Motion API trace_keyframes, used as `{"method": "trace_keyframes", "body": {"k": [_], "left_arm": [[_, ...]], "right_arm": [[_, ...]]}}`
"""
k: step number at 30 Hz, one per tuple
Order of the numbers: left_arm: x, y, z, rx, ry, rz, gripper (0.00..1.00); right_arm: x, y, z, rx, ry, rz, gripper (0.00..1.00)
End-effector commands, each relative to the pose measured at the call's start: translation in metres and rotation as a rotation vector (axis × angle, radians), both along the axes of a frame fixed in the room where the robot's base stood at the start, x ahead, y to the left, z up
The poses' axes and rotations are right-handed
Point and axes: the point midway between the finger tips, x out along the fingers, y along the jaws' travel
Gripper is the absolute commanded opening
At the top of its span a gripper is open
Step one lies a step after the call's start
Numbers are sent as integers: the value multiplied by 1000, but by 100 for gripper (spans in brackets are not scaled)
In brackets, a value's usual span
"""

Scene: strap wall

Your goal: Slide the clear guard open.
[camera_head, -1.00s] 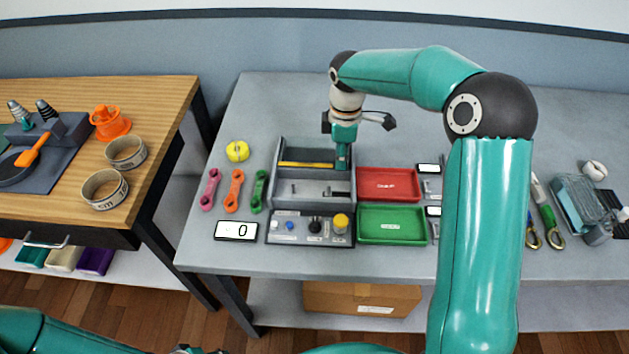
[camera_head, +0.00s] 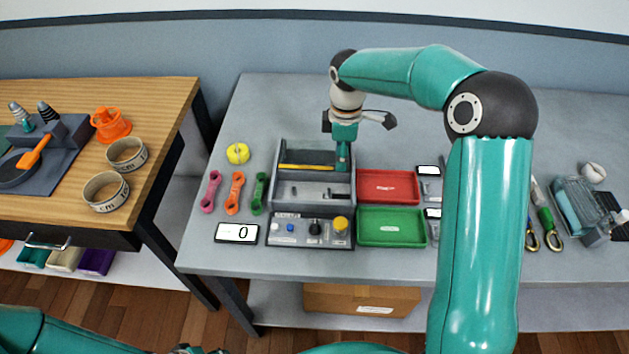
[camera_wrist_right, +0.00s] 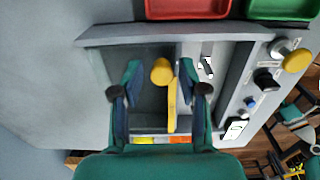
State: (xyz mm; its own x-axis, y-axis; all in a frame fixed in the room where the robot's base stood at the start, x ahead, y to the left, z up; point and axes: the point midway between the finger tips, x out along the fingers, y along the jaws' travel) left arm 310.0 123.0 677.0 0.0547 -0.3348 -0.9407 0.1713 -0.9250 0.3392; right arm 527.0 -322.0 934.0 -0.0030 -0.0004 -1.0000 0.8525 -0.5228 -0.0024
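The grey station (camera_head: 278,190) stands on the grey table, with a yellow bar (camera_head: 306,166) across its back bay. I cannot make out the clear guard's panel for certain. In the right wrist view the yellow bar (camera_wrist_right: 171,108) has a round yellow knob (camera_wrist_right: 162,71) at one end. My right gripper (camera_head: 342,165) is lowered over the right end of the bar. In its wrist view the right gripper (camera_wrist_right: 160,92) has its fingers apart, one on each side of the knob, with gaps showing. Of my left arm, only parts show at the lower left edge; its fingers cannot be made out.
A red tray (camera_head: 388,186) and a green tray (camera_head: 391,226) sit right of the station. Pink, orange and green links (camera_head: 235,192) and a yellow roll (camera_head: 237,153) lie to its left. A display (camera_head: 236,233) reads 0. The station's front panel (camera_head: 310,230) carries knobs.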

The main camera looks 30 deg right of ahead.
Motion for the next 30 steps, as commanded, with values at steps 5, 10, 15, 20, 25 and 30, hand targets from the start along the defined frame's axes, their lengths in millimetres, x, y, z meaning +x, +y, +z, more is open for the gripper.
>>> {"method": "trace_keyframes", "body": {"k": [5,10,15,20,25,30], "left_arm": [[0,0,19,0,0,0,40],[0,0,31,0,0,0,40],[0,0,40,0,0,0,40],[0,0,40,0,0,0,40],[0,0,40,0,0,0,40],[0,0,49,0,0,0,40]], "right_arm": [[0,0,22,0,-2,0,42],[1,0,38,1,-3,0,42],[0,0,49,1,-3,0,42],[0,0,49,1,-2,0,42],[0,0,49,1,-2,0,36],[0,0,60,1,-3,0,8]]}}
